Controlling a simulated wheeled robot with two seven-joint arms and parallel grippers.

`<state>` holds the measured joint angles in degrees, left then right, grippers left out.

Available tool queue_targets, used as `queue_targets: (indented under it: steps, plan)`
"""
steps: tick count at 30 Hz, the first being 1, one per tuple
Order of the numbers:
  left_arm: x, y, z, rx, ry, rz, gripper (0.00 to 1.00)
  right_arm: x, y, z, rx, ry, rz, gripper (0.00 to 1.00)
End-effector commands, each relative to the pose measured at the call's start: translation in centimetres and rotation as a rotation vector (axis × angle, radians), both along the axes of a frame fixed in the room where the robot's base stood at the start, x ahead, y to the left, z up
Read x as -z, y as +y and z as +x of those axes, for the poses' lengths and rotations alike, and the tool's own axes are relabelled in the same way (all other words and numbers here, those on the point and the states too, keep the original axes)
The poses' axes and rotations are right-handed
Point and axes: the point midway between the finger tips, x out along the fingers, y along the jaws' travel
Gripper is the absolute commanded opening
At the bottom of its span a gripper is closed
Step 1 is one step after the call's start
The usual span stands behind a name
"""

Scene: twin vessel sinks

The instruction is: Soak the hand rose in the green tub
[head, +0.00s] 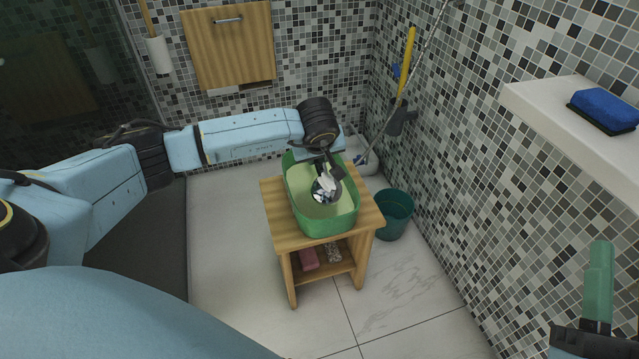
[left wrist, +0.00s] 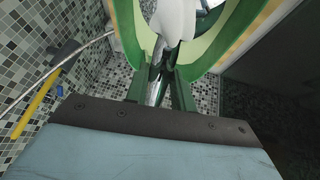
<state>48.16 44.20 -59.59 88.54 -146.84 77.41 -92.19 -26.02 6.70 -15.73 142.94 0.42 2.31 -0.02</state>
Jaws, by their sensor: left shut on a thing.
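The green tub (head: 347,222) stands on a small wooden stool. The chrome hand rose (head: 326,191) is within the tub's outline, over its pale green inside. I cannot tell whether it touches the bottom or any liquid. My left gripper (head: 324,164) is over the tub's far part, shut on the rose's handle. In the left wrist view, the green fingers (left wrist: 161,88) close around the shiny handle, and the tub's green wall (left wrist: 126,35) is beyond. My right gripper (head: 599,270) is at the lower right, seen side-on; its opening cannot be judged.
The wooden stool (head: 272,208) has a lower shelf with a pink item (head: 309,259). A dark green bucket (head: 396,213) stands to its right. A white ledge (head: 545,100) with a blue sponge (head: 606,108) juts from the right wall. Floor left of the stool is clear.

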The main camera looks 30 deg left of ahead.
Motion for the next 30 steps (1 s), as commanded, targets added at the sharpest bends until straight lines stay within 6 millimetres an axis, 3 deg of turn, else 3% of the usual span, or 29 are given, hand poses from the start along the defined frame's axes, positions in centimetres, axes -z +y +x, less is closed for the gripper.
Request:
queue_targets:
  steps: [14, 30]
  plan:
    - [-0.4, 0.0, 0.1, 0.0, -0.003, 0.0, 0.0, -0.3, -0.1, 0.1, 0.002, -0.001, -0.001, 0.36]
    - [-3.7, 0.0, 0.1, -0.001, -0.003, 0.001, 0.0, -2.9, 0.0, 0.0, 0.0, 0.0, -0.001, 0.36]
